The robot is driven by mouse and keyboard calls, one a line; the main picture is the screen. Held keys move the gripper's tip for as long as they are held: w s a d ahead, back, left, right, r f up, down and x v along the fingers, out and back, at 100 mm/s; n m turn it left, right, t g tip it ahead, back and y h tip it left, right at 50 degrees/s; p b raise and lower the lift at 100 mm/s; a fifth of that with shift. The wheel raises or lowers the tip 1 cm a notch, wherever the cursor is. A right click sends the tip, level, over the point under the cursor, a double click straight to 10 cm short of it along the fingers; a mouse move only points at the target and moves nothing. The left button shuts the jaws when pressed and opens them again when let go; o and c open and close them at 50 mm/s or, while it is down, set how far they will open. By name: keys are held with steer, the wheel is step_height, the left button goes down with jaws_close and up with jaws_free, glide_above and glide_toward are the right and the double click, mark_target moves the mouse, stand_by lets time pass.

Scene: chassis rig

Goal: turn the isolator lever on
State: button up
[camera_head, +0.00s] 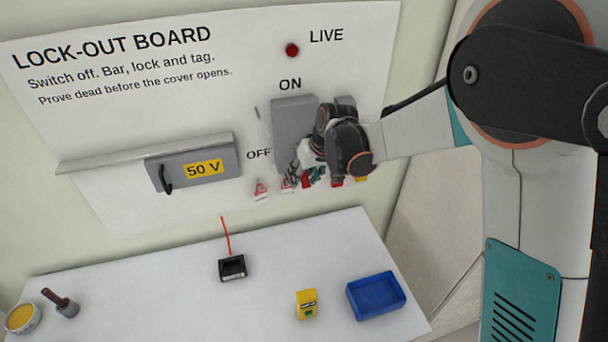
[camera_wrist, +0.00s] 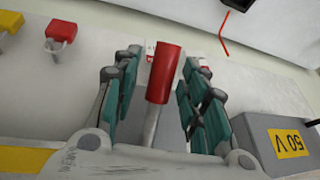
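The isolator is a grey box (camera_head: 292,120) on the lock-out board, partly hidden by my arm, with ON printed above it and OFF to its lower left. In the wrist view its lever has a red handle (camera_wrist: 164,72) on a grey shaft (camera_wrist: 151,124). My gripper (camera_wrist: 160,75) is open, with a teal-padded finger on each side of the red handle and a gap on both sides. In the head view my gripper (camera_head: 302,174) is at the box's lower part, and the lever is mostly hidden. The lamp (camera_head: 292,50) beside LIVE is dark red.
A grey 50 V cover (camera_head: 222,155) with a black handle is left of the isolator. Red (camera_wrist: 60,27) and yellow (camera_wrist: 10,22) padlocks hang nearby. The table below bears a black device (camera_head: 232,268), a yellow item (camera_head: 306,304) and a blue tray (camera_head: 352,306).

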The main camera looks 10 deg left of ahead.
mark_target(306, 179)
jaws_close()
steer(key=shift+r, duration=0.15)
steer(key=g, duration=0.1)
steer(key=r+g+h, duration=0.1)
steer(key=s+r, duration=0.1)
steer(key=shift+d+g, duration=0.25)
steer(key=shift+g, duration=0.15)
steer(key=shift+s+d+r+m+g+h, duration=0.1)
steer(key=shift+s+r+m+g+h, duration=0.05)
steer(key=shift+r+g+h, duration=0.45)
steer(key=shift+s+d+r+m+g+h, duration=0.15)
steer(key=shift+r+g+h, duration=0.15)
steer(key=shift+r+g, duration=0.35)
steer(key=shift+a+f, duration=0.1)
steer(key=shift+f, duration=0.05)
jaws_free()
